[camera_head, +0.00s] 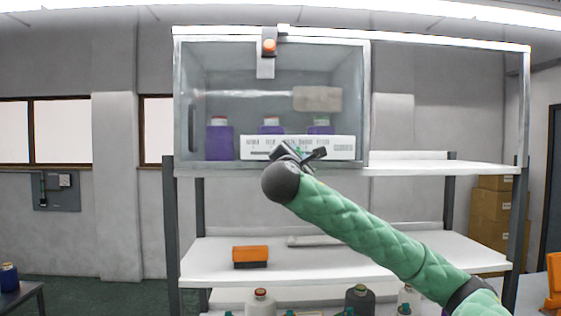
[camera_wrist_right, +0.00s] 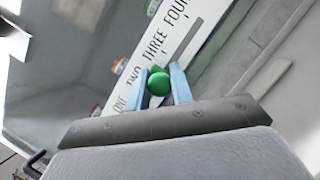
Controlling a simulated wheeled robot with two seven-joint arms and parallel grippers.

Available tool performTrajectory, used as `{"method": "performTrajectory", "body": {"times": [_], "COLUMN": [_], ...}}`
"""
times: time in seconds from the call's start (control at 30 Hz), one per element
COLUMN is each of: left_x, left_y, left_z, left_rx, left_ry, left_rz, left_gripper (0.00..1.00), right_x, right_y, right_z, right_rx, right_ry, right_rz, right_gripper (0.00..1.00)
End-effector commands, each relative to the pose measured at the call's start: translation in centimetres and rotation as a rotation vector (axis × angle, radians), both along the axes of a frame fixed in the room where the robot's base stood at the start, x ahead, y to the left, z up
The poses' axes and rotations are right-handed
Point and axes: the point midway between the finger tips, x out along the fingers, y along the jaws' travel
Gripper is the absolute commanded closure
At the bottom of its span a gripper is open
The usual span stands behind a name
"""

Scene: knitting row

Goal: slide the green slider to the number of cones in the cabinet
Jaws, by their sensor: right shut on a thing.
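The cabinet (camera_head: 365,80) has a clear front. Three purple cones stand inside: left (camera_head: 220,143), middle (camera_head: 270,125), right (camera_head: 320,129); the lower parts of the middle and right ones are hidden by the white slider panel (camera_head: 346,148). In the right wrist view the panel (camera_wrist_right: 205,45) reads ONE, TWO, THREE, FOUR along a slot. The round green slider (camera_wrist_right: 158,84) appears beside TWO. My right gripper (camera_wrist_right: 164,84) is shut on it, a finger on each side. In the head view this gripper (camera_head: 303,155) is in front of the panel. My left gripper is not in view.
An orange-and-black box (camera_head: 250,257) lies on the shelf (camera_head: 205,262) below. Several bottles or cones stand lower down. An orange-topped grey fitting (camera_head: 267,55) is at the cabinet's top edge. Cardboard boxes (camera_head: 492,215) are at the right. The upper shelf (camera_head: 440,168) right of the cabinet is clear.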

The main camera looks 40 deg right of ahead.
Motion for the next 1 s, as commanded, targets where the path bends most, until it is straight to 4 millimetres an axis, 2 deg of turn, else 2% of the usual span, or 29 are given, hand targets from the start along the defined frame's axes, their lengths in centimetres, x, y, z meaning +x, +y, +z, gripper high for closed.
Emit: {"method": "performTrajectory", "body": {"times": [0.03, 0.1, 0.2, 0.6, 0.63, 0.73, 1.0], "left_x": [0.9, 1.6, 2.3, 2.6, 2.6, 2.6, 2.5], "left_y": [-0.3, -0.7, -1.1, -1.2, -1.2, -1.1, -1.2], "left_z": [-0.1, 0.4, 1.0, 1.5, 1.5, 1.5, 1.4], "left_rx": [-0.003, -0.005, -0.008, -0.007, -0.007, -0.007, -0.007], "left_ry": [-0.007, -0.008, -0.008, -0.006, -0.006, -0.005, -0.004], "left_rz": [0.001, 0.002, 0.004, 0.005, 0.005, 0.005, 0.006], "left_gripper": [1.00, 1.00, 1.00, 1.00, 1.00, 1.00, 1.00], "right_x": [-0.4, -0.9, -1.3, -1.5, -1.5, -1.5, -1.5], "right_y": [-1.2, -2.1, -2.7, -3.0, -3.0, -3.0, -2.9], "right_z": [-0.5, -0.3, -0.1, 0.1, 0.1, 0.1, 0.1], "right_rx": [-0.001, -0.001, -0.001, -0.001, -0.002, -0.001, -0.001], "right_ry": [0.001, -0.001, -0.002, 0.000, 0.000, -0.001, -0.001], "right_rz": [-0.003, -0.001, 0.001, 0.002, 0.003, 0.002, 0.002], "right_gripper": [1.00, 1.00, 1.00, 1.00, 0.74, 0.55, 0.55]}}
